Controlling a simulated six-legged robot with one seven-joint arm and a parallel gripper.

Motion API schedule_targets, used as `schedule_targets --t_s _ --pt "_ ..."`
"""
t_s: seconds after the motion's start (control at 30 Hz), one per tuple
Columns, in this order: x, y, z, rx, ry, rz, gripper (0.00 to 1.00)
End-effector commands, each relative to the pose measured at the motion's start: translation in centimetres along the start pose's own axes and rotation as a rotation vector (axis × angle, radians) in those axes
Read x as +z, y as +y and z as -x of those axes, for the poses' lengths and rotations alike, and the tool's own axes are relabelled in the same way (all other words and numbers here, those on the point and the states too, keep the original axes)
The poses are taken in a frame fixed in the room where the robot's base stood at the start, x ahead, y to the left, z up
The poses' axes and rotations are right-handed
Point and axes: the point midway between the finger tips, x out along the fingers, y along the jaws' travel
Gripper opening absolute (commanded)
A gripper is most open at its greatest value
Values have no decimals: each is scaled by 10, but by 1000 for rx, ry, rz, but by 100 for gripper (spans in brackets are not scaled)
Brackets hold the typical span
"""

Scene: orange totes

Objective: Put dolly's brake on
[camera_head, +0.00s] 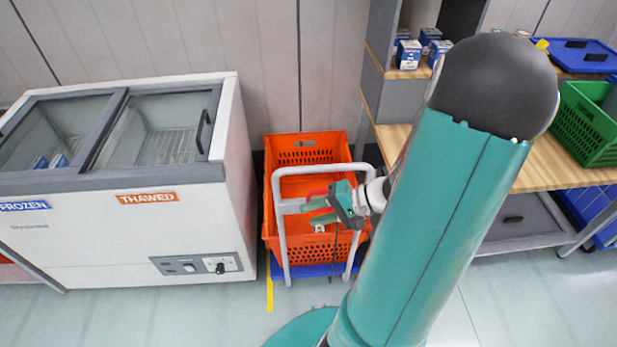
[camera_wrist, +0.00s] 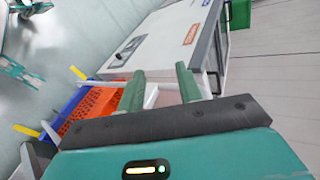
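The dolly has a blue base (camera_head: 315,271) and a white tubular handle (camera_head: 281,235), and it carries an orange tote (camera_head: 308,148). My gripper (camera_head: 308,211) is in front of the tote, by the upper part of the handle. The tote (camera_wrist: 98,107) is partly hidden there.
A white chest freezer (camera_head: 100,245) stands left of the dolly, close by. A wooden-topped table (camera_head: 500,170) with a green crate (camera_head: 590,130) stands on the right. Yellow floor tape (camera_head: 270,292) runs by the dolly. The floor in front of the freezer is clear.

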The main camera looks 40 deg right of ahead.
Motion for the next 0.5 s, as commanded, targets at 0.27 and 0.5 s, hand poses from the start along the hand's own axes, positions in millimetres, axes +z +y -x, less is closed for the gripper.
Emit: schedule_targets --t_s 0.27,0.5 --pt "-50 65 57 -354 373 -164 35" --pt "-65 87 78 -452 526 -200 35"
